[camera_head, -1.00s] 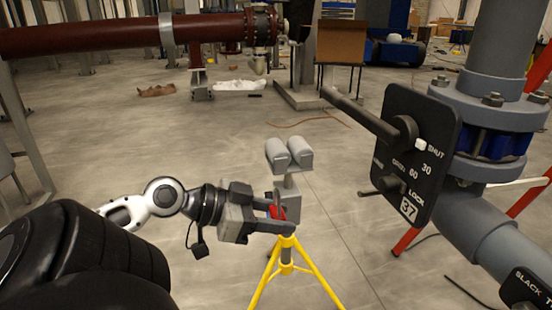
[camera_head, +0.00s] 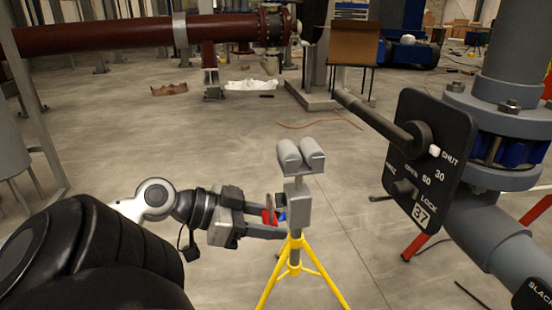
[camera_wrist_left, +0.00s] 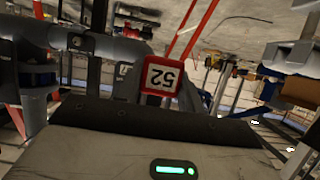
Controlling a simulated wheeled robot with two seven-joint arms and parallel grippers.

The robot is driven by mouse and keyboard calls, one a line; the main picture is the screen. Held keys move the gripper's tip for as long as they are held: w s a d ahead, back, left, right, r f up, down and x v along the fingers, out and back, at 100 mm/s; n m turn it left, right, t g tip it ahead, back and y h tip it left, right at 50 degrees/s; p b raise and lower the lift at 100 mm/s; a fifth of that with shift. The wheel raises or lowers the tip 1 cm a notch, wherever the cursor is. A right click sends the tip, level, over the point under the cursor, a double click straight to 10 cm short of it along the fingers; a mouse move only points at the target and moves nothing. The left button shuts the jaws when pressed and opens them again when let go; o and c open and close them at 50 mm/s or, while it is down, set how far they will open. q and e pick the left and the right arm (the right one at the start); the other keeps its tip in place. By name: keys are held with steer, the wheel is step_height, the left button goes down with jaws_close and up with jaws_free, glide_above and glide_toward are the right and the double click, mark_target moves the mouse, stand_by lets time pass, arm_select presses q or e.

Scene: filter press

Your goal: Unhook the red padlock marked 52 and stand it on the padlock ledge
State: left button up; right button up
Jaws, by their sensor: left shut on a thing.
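My left gripper (camera_head: 270,220) is shut on the red padlock (camera_head: 268,214), just left of the grey box on the yellow tripod stand (camera_head: 295,242). In the left wrist view the red padlock (camera_wrist_left: 161,79) shows a white label with 52, upside down in the picture, beyond the gripper's edge. A gap shows between the padlock and the stand's post in the head view. Its shackle cannot be made out. I cannot pick out the padlock ledge for certain. My right gripper is not in view.
A small blue item (camera_head: 281,216) sits at the stand's left side, close to the padlock. Two grey rounded pieces (camera_head: 301,155) top the stand. A black valve plate (camera_head: 424,165) with a long lever stands at right. The floor behind the stand is mostly clear.

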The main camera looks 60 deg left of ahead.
arm_select(q)
steer(key=shift+s+a+p, duration=0.2)
steer(key=shift+s+a, duration=0.15)
steer(key=shift+s, duration=0.5)
steer(key=shift+s+a+p, duration=0.2)
steer(key=shift+s+a, duration=0.15)
steer(key=shift+s, duration=0.5)
